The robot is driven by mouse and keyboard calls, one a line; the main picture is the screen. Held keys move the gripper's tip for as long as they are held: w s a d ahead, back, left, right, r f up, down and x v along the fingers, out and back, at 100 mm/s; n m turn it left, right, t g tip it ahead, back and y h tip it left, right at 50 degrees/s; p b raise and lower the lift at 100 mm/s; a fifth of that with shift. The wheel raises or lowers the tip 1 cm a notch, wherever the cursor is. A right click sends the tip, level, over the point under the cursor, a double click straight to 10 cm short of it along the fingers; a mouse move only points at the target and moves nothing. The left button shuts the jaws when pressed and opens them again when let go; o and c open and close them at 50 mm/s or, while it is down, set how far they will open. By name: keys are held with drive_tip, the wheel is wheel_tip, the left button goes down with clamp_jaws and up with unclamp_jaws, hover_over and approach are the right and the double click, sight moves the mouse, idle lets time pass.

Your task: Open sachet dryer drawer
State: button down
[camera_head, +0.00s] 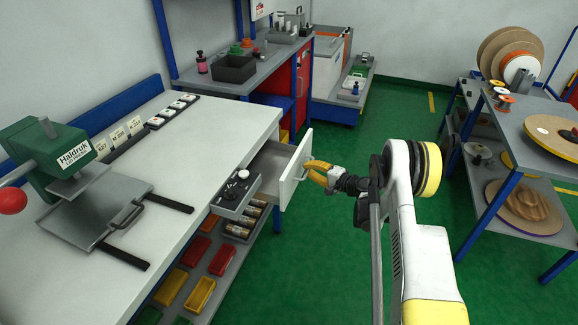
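A white-fronted drawer (294,172) stands pulled out from under the right end of the white workbench. Its grey inside shows behind the front panel. My gripper (306,170), with yellow-orange fingers, is at the outer face of the drawer front, at the handle area. The handle is mostly hidden by the fingers, and I cannot tell whether they are closed on it. No readable label marks the drawer.
The workbench (190,150) carries a green press (48,150) and a grey plate. Below are red and yellow bins (200,293) and several cylinders. A rack with reels (550,135) stands at right. Green floor (300,270) is clear between.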

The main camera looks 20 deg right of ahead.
drive_tip(key=s+d, duration=0.1)
drive_tip(key=d, duration=0.1)
drive_tip(key=s+d, duration=0.2)
drive_tip(key=c, duration=1.5)
unclamp_jaws()
drive_tip(key=shift+w, duration=0.1)
drive_tip(key=v, duration=1.2)
